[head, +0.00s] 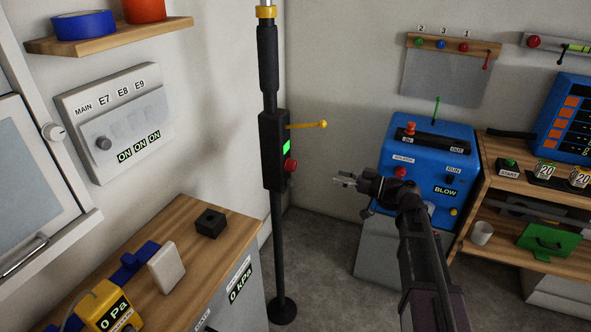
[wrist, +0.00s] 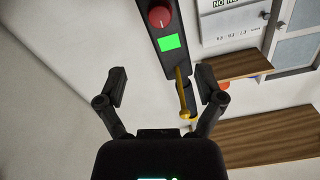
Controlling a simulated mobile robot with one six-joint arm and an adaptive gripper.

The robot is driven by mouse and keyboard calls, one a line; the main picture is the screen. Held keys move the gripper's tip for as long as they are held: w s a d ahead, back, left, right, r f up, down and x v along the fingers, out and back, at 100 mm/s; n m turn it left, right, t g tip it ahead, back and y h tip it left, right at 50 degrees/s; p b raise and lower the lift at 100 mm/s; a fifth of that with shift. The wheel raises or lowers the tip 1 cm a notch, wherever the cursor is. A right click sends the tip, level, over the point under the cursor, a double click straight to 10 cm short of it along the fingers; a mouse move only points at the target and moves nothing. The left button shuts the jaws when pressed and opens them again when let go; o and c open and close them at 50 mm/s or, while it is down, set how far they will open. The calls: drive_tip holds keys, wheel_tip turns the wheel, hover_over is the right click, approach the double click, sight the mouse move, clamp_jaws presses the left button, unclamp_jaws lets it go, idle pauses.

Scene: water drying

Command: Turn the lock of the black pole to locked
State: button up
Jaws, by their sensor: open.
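The black pole (head: 278,225) stands upright in the corner. It carries a black lock box (head: 270,140) with a green display (head: 286,147), a red knob (head: 290,166) and a yellow lever (head: 308,125) sticking out level to the right. My gripper (head: 343,179) is open and empty, to the right of the lever and lower in the head view. In the wrist view, the yellow lever (wrist: 184,95) shows between my open fingers (wrist: 162,78), closer to the right one. The green display (wrist: 172,43) and red knob (wrist: 159,17) also show there. I see no contact.
A blue machine (head: 425,150) stands on a grey block behind my arm. A wooden shelf unit (head: 530,215) is at the right. A wooden counter (head: 170,250) with a black block (head: 210,223) is at the left. Open floor lies around the pole's base.

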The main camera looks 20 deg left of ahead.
sight(295, 166)
drive_tip(key=a, duration=0.9)
drive_tip(key=w+a, duration=0.1)
drive_tip(key=a, duration=0.3)
drive_tip(key=shift+a, duration=0.35)
drive_tip(key=c, duration=1.1)
